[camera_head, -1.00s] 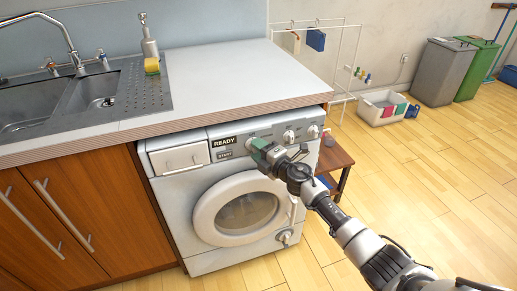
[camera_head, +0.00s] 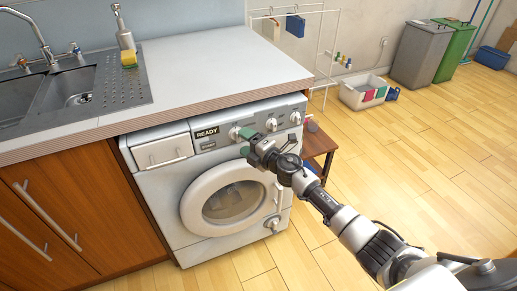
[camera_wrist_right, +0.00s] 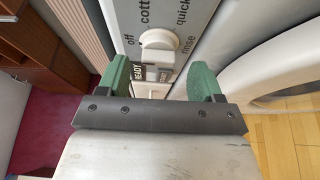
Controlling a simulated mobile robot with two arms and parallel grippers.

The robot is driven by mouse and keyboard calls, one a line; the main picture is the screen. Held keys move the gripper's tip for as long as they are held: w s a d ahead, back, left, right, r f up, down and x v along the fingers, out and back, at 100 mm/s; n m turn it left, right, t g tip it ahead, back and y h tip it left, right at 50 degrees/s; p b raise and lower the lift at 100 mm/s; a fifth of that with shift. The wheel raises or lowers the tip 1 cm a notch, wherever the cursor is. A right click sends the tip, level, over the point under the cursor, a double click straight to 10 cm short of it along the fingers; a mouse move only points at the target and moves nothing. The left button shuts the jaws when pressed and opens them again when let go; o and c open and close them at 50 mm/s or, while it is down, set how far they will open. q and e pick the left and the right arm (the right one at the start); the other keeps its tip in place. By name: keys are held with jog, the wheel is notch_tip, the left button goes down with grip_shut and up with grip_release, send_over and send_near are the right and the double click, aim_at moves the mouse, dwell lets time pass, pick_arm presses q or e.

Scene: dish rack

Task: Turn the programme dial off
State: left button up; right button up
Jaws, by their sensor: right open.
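The white washing machine (camera_head: 212,180) stands under the counter. Its programme dial (camera_head: 235,132) is on the front panel, right of the READY display (camera_head: 207,132). The dial shows closer in the right wrist view (camera_wrist_right: 158,40), with the words off, cotton, quick and rinse around it. Which word it points at is unclear. My right gripper (camera_head: 246,142) has green fingers and is just in front of the panel by the dial. In the wrist view its fingers (camera_wrist_right: 160,78) are apart, with the dial a little beyond the gap between them. Nothing is held. My left gripper is not in view.
Two more knobs (camera_head: 283,121) sit right of the dial. The round door (camera_head: 222,197) is closed below. The counter edge (camera_head: 215,105) overhangs the panel. A small wooden table (camera_head: 320,142) stands to the right, with open floor beyond.

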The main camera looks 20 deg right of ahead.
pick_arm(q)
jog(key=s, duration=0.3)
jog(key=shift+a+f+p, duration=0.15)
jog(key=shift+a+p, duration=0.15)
pick_arm(e)
jog(key=v, duration=0.8)
jog(key=shift+s+d, duration=0.15)
jog(key=shift+s, duration=0.2)
